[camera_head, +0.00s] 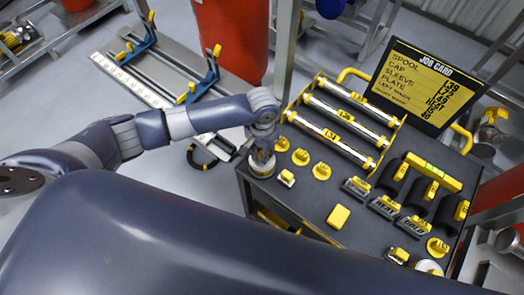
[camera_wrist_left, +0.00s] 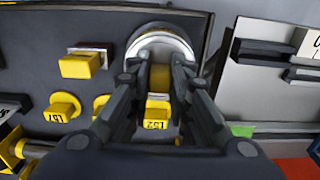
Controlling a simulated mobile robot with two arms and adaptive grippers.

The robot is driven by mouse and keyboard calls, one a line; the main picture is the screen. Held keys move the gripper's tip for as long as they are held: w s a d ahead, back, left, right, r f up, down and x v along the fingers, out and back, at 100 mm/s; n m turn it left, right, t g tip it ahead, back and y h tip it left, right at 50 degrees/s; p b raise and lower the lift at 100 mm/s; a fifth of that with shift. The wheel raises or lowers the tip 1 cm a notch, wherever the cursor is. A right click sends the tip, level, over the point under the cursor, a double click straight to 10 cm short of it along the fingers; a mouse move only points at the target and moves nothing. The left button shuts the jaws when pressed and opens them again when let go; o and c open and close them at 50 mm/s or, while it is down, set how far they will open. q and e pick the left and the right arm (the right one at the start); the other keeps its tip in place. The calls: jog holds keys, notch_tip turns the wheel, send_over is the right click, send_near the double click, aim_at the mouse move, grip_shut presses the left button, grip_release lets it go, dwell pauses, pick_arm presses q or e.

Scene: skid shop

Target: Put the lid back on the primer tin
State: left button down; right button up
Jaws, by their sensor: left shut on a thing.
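My left gripper (camera_head: 262,148) reaches down at the left corner of the dark bench top. In the left wrist view its fingers (camera_wrist_left: 160,88) are shut on a yellow grip block (camera_wrist_left: 160,77). A round pale-rimmed piece (camera_wrist_left: 160,38), apparently the lid or the tin, shows just beyond the block; it also shows under the gripper in the head view (camera_head: 262,166). I cannot tell whether lid and tin touch there. Another round whitish piece with yellow on it (camera_head: 430,267) stands at the bench's lower right. My right gripper is not in view.
The bench top (camera_head: 310,205) carries yellow knobs (camera_head: 322,171), a yellow block (camera_head: 338,217), labelled holders (camera_head: 384,207) and a rack of silver rods (camera_head: 345,118). A job card board (camera_head: 425,85) stands behind. A red cylinder (camera_head: 230,40) stands on the floor beyond.

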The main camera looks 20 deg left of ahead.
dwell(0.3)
pick_arm(q)
jog(key=shift+p, duration=0.5)
dwell(0.8)
jog(key=shift+f+p, duration=0.15)
jog(key=shift+p, duration=0.15)
jog(key=shift+p, duration=0.4)
dwell(0.7)
dwell(0.3)
jog(key=c, duration=0.9)
grip_release()
